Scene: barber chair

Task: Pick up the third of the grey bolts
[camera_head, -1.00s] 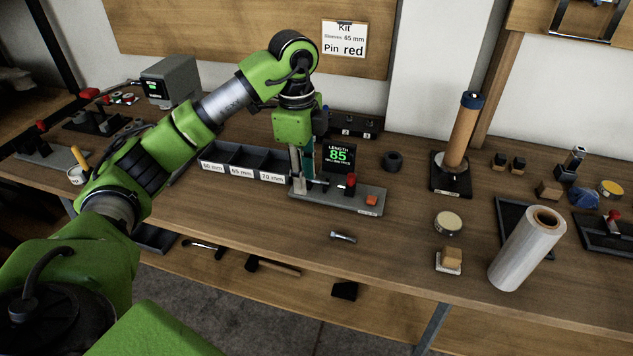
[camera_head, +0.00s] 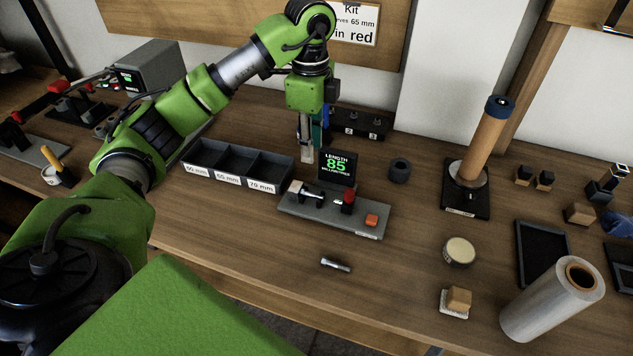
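A grey bolt (camera_head: 335,263) lies on its side on the bare bench in front of the length gauge (camera_head: 330,217). A second bolt-like metal part (camera_head: 312,194) lies across the gauge, whose display (camera_head: 338,169) reads 85 millimetres. I cannot tell for sure that this part is a bolt. My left gripper (camera_head: 307,154) points down above and behind the gauge's left part, apart from the bolt on the bench. Its fingers are seen nearly edge-on, so their opening is unclear, and I see no bolt in them. My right gripper is out of view.
The bench around the bolt is clear.

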